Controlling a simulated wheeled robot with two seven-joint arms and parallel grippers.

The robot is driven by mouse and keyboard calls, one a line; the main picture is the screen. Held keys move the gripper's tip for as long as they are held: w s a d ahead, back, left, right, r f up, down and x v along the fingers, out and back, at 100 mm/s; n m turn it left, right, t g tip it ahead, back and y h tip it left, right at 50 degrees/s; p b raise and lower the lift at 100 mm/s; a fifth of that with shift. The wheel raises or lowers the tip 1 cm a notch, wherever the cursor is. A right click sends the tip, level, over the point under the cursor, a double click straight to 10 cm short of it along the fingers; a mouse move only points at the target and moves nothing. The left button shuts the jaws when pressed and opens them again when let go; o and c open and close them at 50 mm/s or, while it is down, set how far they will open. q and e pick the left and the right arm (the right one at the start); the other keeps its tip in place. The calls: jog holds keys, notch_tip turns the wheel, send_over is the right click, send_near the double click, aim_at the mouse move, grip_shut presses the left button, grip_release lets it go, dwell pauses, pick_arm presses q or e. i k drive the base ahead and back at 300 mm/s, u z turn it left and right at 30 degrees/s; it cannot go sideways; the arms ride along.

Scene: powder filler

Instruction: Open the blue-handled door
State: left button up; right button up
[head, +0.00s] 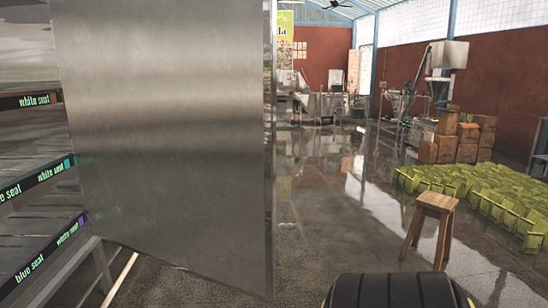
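A large brushed-metal panel (165,140) stands upright close in front of me and fills the left half of the head view. It looks like a door leaf standing out from the shelving at its left, but its hinge side is not clear. No blue handle shows on the face turned to me, and the panel's far side is hidden. Neither of my grippers is in view.
Shelves with labelled edges (40,185) are at the left. A wooden stool (428,215) stands on the shiny floor at right. Green bags (480,195) and stacked cartons (465,137) lie beyond. Machines (325,103) stand at the back. Floor between panel and stool is clear.

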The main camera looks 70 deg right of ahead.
aim_at(170, 106)
jog(key=z, duration=2.8)
jog(key=i, duration=2.5)
jog(key=u, duration=2.95)
